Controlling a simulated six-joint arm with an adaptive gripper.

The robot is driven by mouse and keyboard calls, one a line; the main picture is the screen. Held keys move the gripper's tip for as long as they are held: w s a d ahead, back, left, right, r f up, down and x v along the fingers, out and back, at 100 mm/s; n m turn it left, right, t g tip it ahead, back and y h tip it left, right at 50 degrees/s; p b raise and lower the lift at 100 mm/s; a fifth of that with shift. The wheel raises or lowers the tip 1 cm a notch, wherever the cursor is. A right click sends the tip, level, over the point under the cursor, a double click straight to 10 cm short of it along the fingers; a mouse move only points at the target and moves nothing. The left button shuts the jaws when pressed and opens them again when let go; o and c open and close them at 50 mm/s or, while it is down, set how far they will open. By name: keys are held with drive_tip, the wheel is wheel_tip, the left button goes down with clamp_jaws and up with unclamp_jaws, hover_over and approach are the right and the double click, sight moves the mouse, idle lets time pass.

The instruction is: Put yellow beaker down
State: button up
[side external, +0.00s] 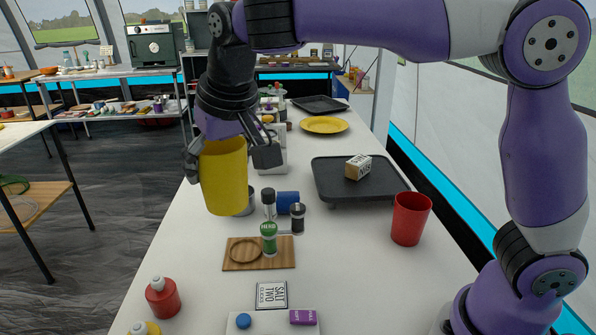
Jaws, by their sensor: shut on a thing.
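My gripper (229,157) is shut on the yellow beaker (224,182), with one finger on each side near its rim. The beaker is nearly upright, tilted slightly. It appears to be held above the left side of the white table (352,262); its exact height over the top cannot be told. It partly hides a grey metal cup (245,207) behind it.
A wooden board (233,265) with a green-labelled herb jar (269,240) stands in front, near a dark-topped shaker (297,218) and blue cup (287,201). A red beaker (410,220) and black tray (335,190) with a small box (357,167) are right. A red bottle (162,297) stands front left.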

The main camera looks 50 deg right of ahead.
drive_tip(key=a, duration=0.3)
drive_tip(key=w+a+f+n, duration=0.1)
drive_tip(key=a, duration=0.2)
drive_tip(key=w+a+n+y, duration=0.1)
drive_tip(key=a, duration=0.3)
drive_tip(key=shift+w+f, duration=0.15)
drive_tip(key=shift+f, duration=0.2)
drive_tip(key=shift+w+d+f, duration=1.25)
drive_tip(key=shift+w+f, duration=0.2)
drive_tip(key=shift+f, duration=1.25)
drive_tip(key=shift+w+d+f, duration=1.25)
drive_tip(key=shift+w+f, duration=0.25)
drive_tip(key=shift+f, duration=1.15)
drive_tip(key=shift+w+d+f, duration=1.25)
drive_tip(key=shift+w+f, duration=0.2)
drive_tip(key=shift+f, duration=1.25)
drive_tip(key=shift+f, duration=0.1)
drive_tip(key=o, duration=0.9)
